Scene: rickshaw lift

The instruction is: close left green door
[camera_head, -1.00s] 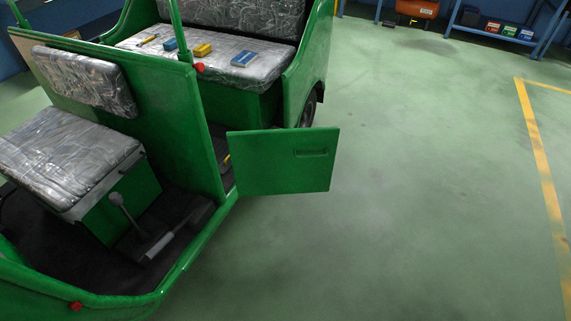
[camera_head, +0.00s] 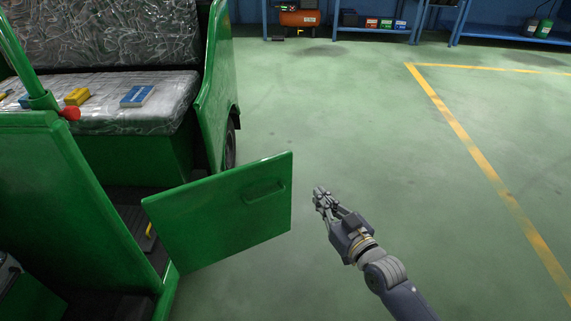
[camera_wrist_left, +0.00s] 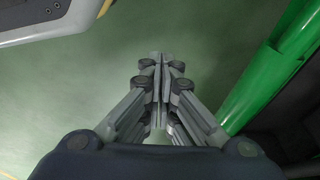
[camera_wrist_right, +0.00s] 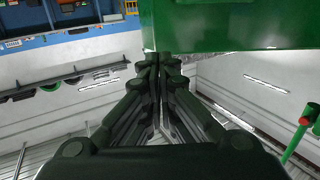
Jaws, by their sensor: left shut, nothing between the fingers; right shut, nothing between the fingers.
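The green door (camera_head: 225,215) stands open, swung out from the green rickshaw's side (camera_head: 75,190). It has a recessed handle (camera_head: 264,192) near its upper free edge. My right gripper (camera_head: 319,191) is shut and empty, just right of the door's free edge, with a gap between them in the head view. In the right wrist view a green panel (camera_wrist_right: 225,25), likely the door, lies just beyond the fingertips (camera_wrist_right: 155,58). My left gripper (camera_wrist_left: 160,62) is shut and empty over the floor, with a green rickshaw part (camera_wrist_left: 270,75) to its right. It is outside the head view.
The rickshaw's rear seat (camera_head: 140,112) holds a blue box (camera_head: 138,96) and a yellow one (camera_head: 77,96). Blue shelves (camera_head: 375,32) with small boxes stand along the back wall. The green floor (camera_head: 380,130) right of the door is clear, with yellow lines.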

